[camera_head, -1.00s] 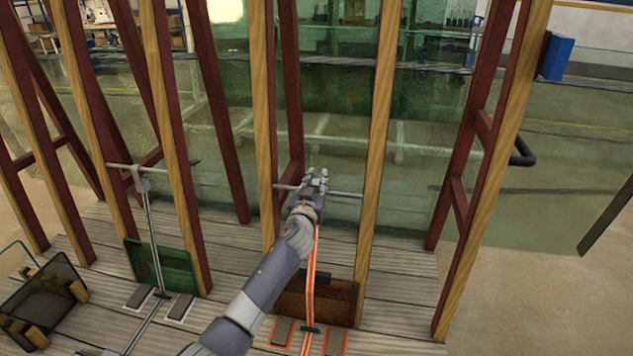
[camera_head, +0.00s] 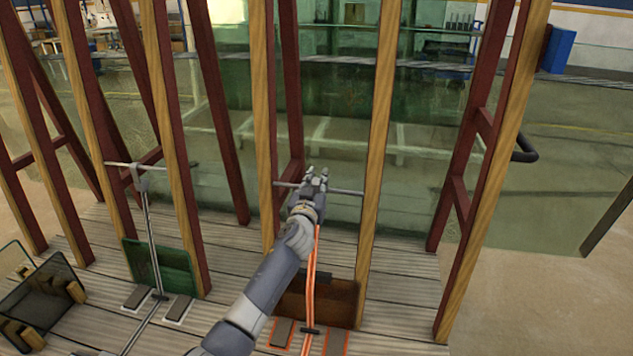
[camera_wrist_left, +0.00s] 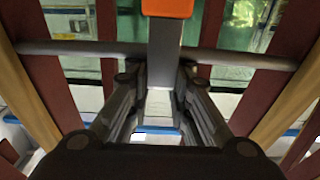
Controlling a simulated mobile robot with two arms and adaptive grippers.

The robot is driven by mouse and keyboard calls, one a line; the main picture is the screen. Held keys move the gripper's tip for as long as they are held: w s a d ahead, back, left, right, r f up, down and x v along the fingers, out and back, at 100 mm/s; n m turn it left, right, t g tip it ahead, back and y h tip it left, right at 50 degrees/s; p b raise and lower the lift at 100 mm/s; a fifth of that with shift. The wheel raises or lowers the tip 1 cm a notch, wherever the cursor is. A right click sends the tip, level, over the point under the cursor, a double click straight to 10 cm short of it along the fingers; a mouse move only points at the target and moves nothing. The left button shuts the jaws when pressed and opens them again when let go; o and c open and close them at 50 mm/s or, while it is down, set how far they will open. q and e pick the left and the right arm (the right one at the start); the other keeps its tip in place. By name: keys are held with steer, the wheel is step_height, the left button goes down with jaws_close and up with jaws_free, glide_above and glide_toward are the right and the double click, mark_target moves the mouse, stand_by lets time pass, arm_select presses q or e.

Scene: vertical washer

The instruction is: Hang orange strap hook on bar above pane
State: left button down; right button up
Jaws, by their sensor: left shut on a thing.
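My left gripper (camera_head: 314,182) is at the horizontal metal bar (camera_head: 347,191) between two wooden posts, above a dark brown pane (camera_head: 340,301). The orange strap (camera_head: 311,268) runs down from the gripper, in front of the pane, to the floor. In the left wrist view the gripper (camera_wrist_left: 160,88) is shut on a grey hook (camera_wrist_left: 163,62) with an orange end (camera_wrist_left: 167,8). The bar (camera_wrist_left: 85,48) runs across behind the fingers there, and the hook overlaps it. Whether the hook rests on the bar cannot be told. My right gripper is not in view.
To the left, a grey strap (camera_head: 150,235) hangs from another bar (camera_head: 122,165) in front of a green pane (camera_head: 175,268). Wooden and dark red posts (camera_head: 374,150) stand close on both sides of my arm. A dark box-like pane holder (camera_head: 45,300) sits at far left.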

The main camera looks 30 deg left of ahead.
arm_select(q)
steer(key=c, duration=1.4)
jaws_free()
steer(key=shift+s+d+f, duration=0.1)
steer(key=shift+f, duration=0.5)
steer(key=shift+s+d+f, duration=0.1)
steer(key=shift+f, duration=0.45)
steer(key=shift+c, duration=0.2)
steer(key=shift+o, duration=0.4)
steer(key=shift+s+d, duration=0.2)
steer(key=shift+s, duration=0.4)
steer(key=s, duration=0.1)
steer(key=s+d+r, duration=0.1)
steer(key=s, duration=0.3)
steer(key=shift+d+r, duration=0.15)
steer(key=shift+d, duration=0.15)
steer(key=shift+s+d+r, duration=0.3)
steer(key=shift+s, duration=0.25)
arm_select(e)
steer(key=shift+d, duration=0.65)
arm_select(q)
steer(key=shift+r, duration=0.1)
